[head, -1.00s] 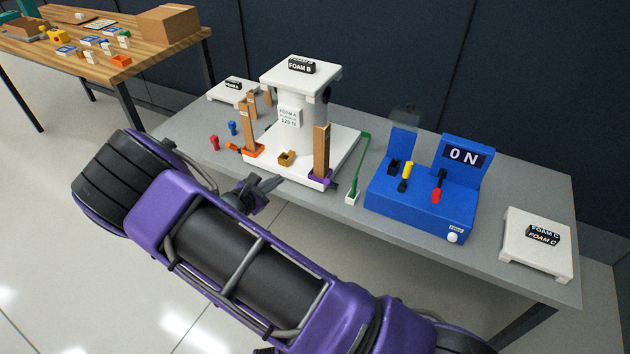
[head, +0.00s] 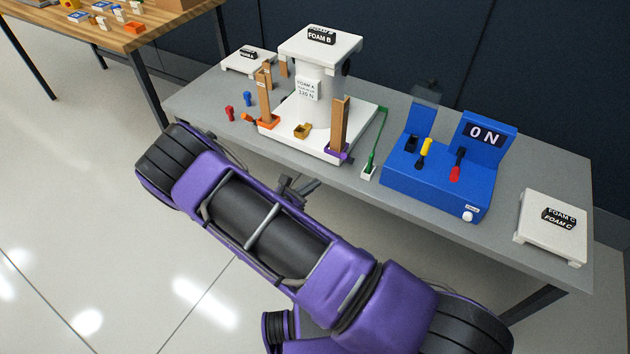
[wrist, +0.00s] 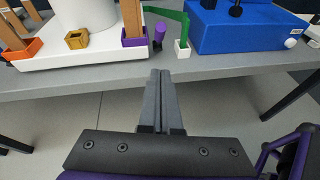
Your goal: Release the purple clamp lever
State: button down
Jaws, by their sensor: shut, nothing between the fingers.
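The purple clamp lever (head: 346,158) is small and sits at the right of the purple clamp block (head: 334,153), at the foot of the right brown post. In the wrist view the purple lever (wrist: 159,32) stands up just right of the purple block (wrist: 134,37), near the white base's edge. My gripper (head: 312,184) is in front of the table's front edge, below and left of the lever in the head view. In the wrist view my gripper (wrist: 159,73) is shut and empty, its fingertips pointing towards the lever but apart from it.
The white base (head: 300,145) also carries an orange clamp (head: 268,122) and a brass-coloured block (head: 302,131). A green bar (head: 377,138) in a white foot stands right of the lever. A blue console (head: 430,185) reading "0 N" is further right. The floor in front is clear.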

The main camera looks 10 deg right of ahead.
aim_at(342, 155)
jog(key=w+d, duration=0.7)
jog(key=shift+w+d+f, duration=0.2)
jog(key=shift+d+f, duration=0.05)
jog(key=shift+r, duration=0.1)
jog(key=shift+w+d+r+g+y+p, duration=0.15)
jog(key=shift+r+g+y+p, duration=0.15)
jog(key=shift+p, duration=0.1)
jog(key=shift+w+d+r+g+y+p, duration=0.4)
jog(key=shift+w+r+g+p, duration=0.15)
jog(key=shift+r+p, duration=0.2)
jog(key=w+d+r+b, duration=0.2)
jog(key=w+d+r, duration=0.1)
jog(key=w, duration=0.3)
jog(key=shift+d+g+y, duration=0.3)
jog(key=shift+d+g, duration=0.05)
jog(key=shift+d, duration=0.25)
